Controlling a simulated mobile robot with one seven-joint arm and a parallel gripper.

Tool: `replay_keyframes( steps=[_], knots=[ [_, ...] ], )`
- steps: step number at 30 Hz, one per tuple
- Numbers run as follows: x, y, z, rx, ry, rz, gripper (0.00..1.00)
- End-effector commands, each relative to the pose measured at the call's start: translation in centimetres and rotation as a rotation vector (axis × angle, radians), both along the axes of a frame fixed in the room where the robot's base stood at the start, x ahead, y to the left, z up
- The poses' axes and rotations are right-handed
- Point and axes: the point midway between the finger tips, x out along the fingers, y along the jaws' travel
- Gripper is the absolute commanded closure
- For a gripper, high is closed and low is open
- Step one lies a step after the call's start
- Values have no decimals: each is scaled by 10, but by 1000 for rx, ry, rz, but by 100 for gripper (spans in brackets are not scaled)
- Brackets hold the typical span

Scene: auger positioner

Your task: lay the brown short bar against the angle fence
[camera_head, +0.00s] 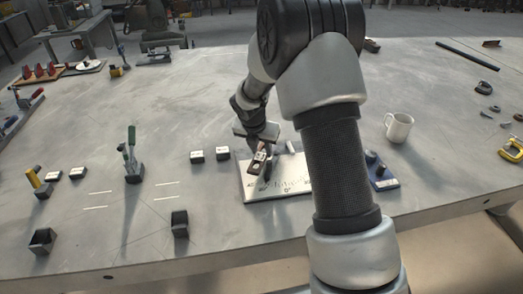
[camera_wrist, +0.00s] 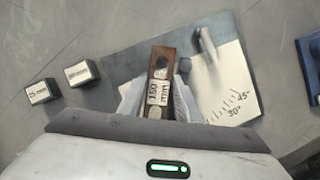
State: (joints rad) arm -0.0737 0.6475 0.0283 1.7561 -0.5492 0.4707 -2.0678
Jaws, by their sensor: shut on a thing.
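The brown short bar (camera_wrist: 169,57) carries a "150 mm" label and sits between the fingers of my gripper (camera_wrist: 158,92), which is shut on it. In the head view the bar (camera_head: 258,160) is over the white angle plate (camera_head: 262,193), below my gripper (camera_head: 259,146). The plate also shows in the wrist view (camera_wrist: 228,98), with 30° and 45° marks at right. A grey rounded piece (camera_wrist: 208,46) stands on the plate right of the bar, apart from it; I cannot tell whether it is part of the angle fence. Whether the bar touches the plate is unclear.
Two small labelled blocks (camera_head: 197,156) (camera_head: 223,153) stand left of the plate. A blue base with pins (camera_head: 380,172) and a white mug (camera_head: 398,127) are at right. A green-handled clamp (camera_head: 131,165) and a dark holder (camera_head: 180,224) stand further left. The front table is mostly clear.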

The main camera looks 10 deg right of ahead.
Motion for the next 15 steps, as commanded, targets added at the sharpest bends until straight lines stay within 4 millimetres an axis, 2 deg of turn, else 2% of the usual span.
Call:
replay_keyframes(
  steps=[4, 15],
  knots=[
    [1, 0, 2, 0, -2, -1, 100],
    [1, -1, -9, -1, -2, 0, 100]
  ],
)
